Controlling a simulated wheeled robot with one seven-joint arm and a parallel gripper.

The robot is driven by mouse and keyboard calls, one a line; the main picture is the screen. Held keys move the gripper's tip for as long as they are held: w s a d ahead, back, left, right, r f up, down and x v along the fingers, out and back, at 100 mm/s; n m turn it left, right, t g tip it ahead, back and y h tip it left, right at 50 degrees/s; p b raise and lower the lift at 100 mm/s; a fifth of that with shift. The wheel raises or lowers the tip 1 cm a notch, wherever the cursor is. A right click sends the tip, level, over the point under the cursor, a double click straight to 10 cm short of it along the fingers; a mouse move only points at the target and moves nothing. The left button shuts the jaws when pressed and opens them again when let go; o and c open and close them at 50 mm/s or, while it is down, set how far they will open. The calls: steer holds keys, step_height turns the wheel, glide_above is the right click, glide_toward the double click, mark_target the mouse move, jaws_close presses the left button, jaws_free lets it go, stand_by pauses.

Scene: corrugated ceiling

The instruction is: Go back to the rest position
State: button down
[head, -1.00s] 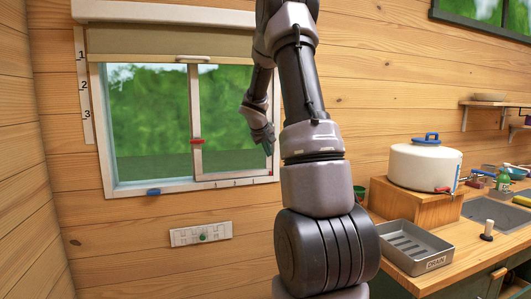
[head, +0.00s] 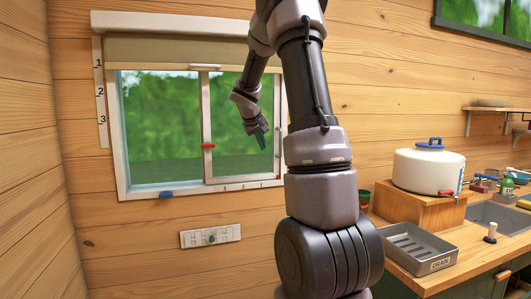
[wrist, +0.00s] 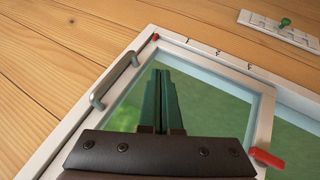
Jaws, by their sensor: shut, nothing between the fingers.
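My gripper (head: 262,142) hangs in front of the right pane of the window (head: 122,140), pointing down. Its two dark green fingers (wrist: 160,74) lie close together with nothing between them. In the wrist view they overlap the glass; I cannot tell how far they are from it. The white-framed right pane (head: 206,115) carries a red latch (head: 208,146), which also shows in the wrist view (wrist: 266,157). A grey bar handle (wrist: 115,80) is on the frame to the left of the fingers in the wrist view.
A blind (head: 160,48) covers the window top. A white panel with a green knob (head: 211,238) is on the wall below. At right, a counter (head: 452,278) holds a grey drain tray (head: 418,250) and a white tank (head: 425,172) on a wooden box. Wall is close at left.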

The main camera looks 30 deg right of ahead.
steer(key=s+a+r+m+t+y, duration=0.1)
steer(key=s+a+r+y, duration=0.2)
steer(key=s+a, duration=0.9)
steer(key=s+a+r+m+t+y, duration=0.1)
steer(key=s+a+r+y, duration=0.2)
steer(key=s+a, duration=0.9)
steer(key=s+y, duration=0.2)
steer(key=s, duration=0.6)
steer(key=shift+m, duration=0.3)
steer(key=c, duration=1.5)
jaws_free()
steer(key=shift+c, duration=0.2)
